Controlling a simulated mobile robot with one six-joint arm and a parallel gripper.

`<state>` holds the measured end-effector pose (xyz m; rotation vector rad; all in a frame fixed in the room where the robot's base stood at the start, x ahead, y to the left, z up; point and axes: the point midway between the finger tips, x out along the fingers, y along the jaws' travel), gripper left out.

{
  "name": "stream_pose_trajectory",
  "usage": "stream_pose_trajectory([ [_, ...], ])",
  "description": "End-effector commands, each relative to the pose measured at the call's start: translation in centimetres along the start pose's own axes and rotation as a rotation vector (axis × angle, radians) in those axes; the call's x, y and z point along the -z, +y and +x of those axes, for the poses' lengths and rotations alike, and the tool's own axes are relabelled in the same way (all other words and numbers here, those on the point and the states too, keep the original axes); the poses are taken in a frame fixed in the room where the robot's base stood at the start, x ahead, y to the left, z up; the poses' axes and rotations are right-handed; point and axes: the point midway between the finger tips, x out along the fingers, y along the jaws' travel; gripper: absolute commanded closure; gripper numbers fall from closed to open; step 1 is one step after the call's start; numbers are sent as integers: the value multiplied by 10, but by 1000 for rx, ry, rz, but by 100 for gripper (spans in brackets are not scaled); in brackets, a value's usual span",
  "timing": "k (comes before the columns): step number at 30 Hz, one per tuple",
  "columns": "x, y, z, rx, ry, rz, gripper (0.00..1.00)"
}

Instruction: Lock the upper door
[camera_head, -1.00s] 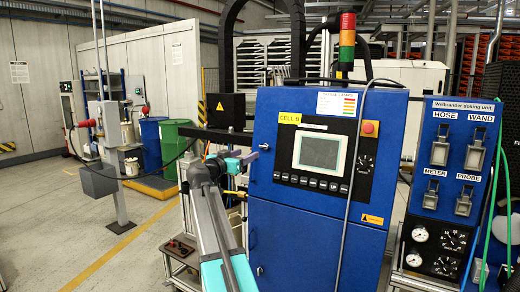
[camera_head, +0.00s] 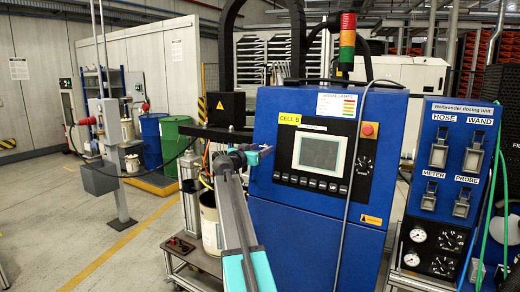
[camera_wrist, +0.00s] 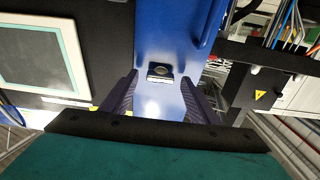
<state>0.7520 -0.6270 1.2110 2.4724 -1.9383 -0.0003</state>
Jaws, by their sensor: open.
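The upper door (camera_head: 375,115) is the blue front of the cabinet and carries a screen. It looks closed in the head view. In the wrist view, a small silver fitting with a dark round centre, which looks like the lock (camera_wrist: 160,72), sits on a blue surface (camera_wrist: 165,35). My gripper (camera_head: 265,152) is at the door's left edge. In the wrist view its two dark fingers (camera_wrist: 165,90) are spread, with the fitting between and beyond them and nothing held. Contact with the fitting cannot be told. My arm hides part of the door's left edge in the head view.
The screen (camera_wrist: 38,58) lies left of my gripper in the wrist view. A black box with a warning label (camera_head: 226,108) stands left of the cabinet. A low trolley (camera_head: 190,250) stands below it. A dosing panel (camera_head: 450,170) stands to the right.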

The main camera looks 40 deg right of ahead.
Motion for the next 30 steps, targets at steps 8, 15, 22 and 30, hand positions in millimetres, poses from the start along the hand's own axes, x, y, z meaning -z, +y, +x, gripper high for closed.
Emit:
stream_pose_trajectory([
  [8, 0, 0, 1, 1, 0, 0, 45],
  [15, 0, 0, 1, 0, 0, 0, 82],
  [22, 0, -1, 0, 2, 0, -5, 86],
  [30, -1, -1, -1, 14, 0, -62, 86],
])
